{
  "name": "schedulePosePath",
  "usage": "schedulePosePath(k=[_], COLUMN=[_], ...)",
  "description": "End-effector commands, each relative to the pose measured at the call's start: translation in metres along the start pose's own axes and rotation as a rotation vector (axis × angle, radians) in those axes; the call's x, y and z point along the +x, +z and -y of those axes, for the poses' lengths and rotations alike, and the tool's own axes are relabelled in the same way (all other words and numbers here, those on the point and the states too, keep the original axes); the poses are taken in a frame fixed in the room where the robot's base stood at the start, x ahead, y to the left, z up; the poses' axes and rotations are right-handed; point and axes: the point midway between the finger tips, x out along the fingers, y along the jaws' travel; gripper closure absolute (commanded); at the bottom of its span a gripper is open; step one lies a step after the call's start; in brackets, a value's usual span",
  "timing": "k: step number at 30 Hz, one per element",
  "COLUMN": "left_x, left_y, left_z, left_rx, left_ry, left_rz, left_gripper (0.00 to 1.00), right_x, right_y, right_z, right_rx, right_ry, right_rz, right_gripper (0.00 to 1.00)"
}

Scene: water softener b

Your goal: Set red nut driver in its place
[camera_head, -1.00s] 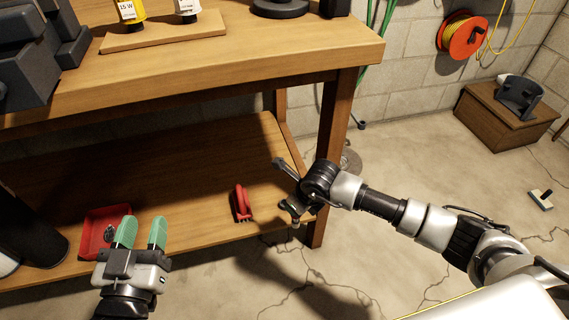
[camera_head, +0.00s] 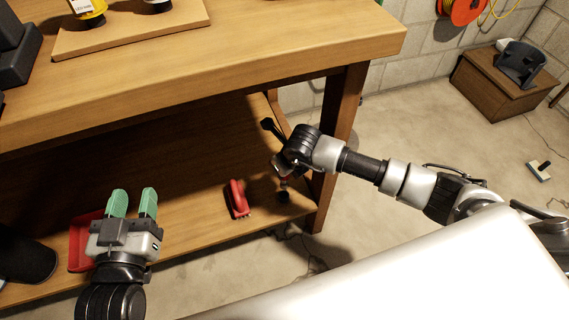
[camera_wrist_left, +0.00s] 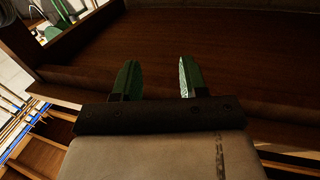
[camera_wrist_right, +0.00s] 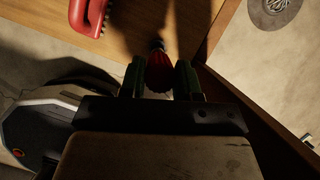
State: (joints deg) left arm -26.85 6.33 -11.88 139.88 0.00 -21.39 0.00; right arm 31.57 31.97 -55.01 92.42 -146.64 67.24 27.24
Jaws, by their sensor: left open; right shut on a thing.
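The red nut driver (camera_wrist_right: 160,76) has a red handle and a dark end in the right wrist view. My right gripper (camera_wrist_right: 160,66) is shut on its handle, above the wooden lower shelf (camera_head: 185,165). In the head view my right gripper (camera_head: 284,172) is near the shelf's right end, mostly hidden by its own wrist. My left gripper (camera_head: 132,203) is open and empty in front of a red tray (camera_head: 79,246) on the shelf. The left wrist view shows nothing between its green fingers (camera_wrist_left: 158,78).
A red curved tool (camera_head: 237,199) lies on the shelf, left of my right gripper. A table leg (camera_head: 340,125) stands close to the right arm. The tabletop (camera_head: 250,55) overhangs the shelf. A wooden box (camera_head: 490,92) stands on the floor at the right.

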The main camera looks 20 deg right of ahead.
Motion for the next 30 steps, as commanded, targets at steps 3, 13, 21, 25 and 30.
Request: schedulePosePath(k=[3, 13, 21, 25, 30], left_x=[0.001, -0.002, -0.017, -0.026, -0.036], left_y=[-0.004, -0.039, -0.068, -0.079, -0.088], left_z=[-0.001, -0.007, -0.012, -0.013, -0.015], left_rx=[-0.001, -0.009, -0.020, -0.026, -0.032], left_ry=[0.003, 0.019, 0.032, 0.037, 0.041], left_rz=[-0.045, -0.341, -0.607, -0.722, -0.827], left_gripper=[0.57, 0.57, 0.57, 0.57, 0.57], right_x=[0.003, 0.019, 0.032, 0.037, 0.042], right_y=[0.000, -0.007, -0.012, -0.015, -0.016], right_z=[-0.001, 0.000, -0.001, 0.000, 0.000], right_rx=[0.005, 0.004, 0.004, 0.004, 0.004], right_ry=[-0.001, -0.001, -0.001, -0.001, -0.001], right_rz=[0.006, 0.006, 0.006, 0.006, 0.006], right_gripper=[0.92, 0.92, 0.92, 0.92, 0.92])
